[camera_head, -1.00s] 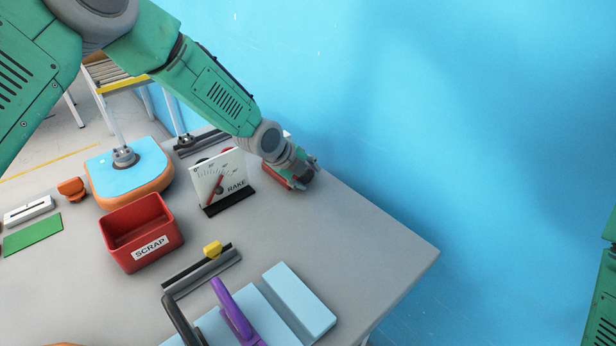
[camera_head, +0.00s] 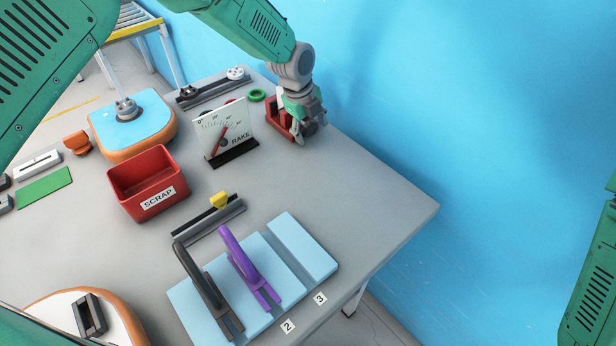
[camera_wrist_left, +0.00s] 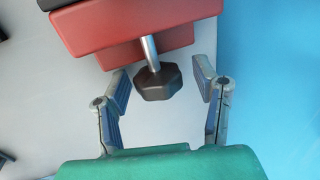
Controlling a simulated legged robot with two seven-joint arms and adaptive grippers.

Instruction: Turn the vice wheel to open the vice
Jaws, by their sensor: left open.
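The red vice (camera_head: 277,111) stands near the table's far right edge, partly hidden by my left gripper (camera_head: 310,129). In the left wrist view the red vice body (camera_wrist_left: 135,25) is at the top, with a metal shaft coming out of it. The dark, many-sided vice wheel (camera_wrist_left: 158,83) sits on the end of that shaft. My left gripper is open, with one finger on each side of the wheel and a visible gap on both sides. The wheel is hidden in the head view. My right gripper is not in view.
The white gauge board (camera_head: 222,127) stands close left of the vice. A green ring (camera_head: 257,95) lies behind it. The red SCRAP bin (camera_head: 147,183) and the light blue blocks (camera_head: 302,246) with black and purple levers are nearer. The table's right front is clear.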

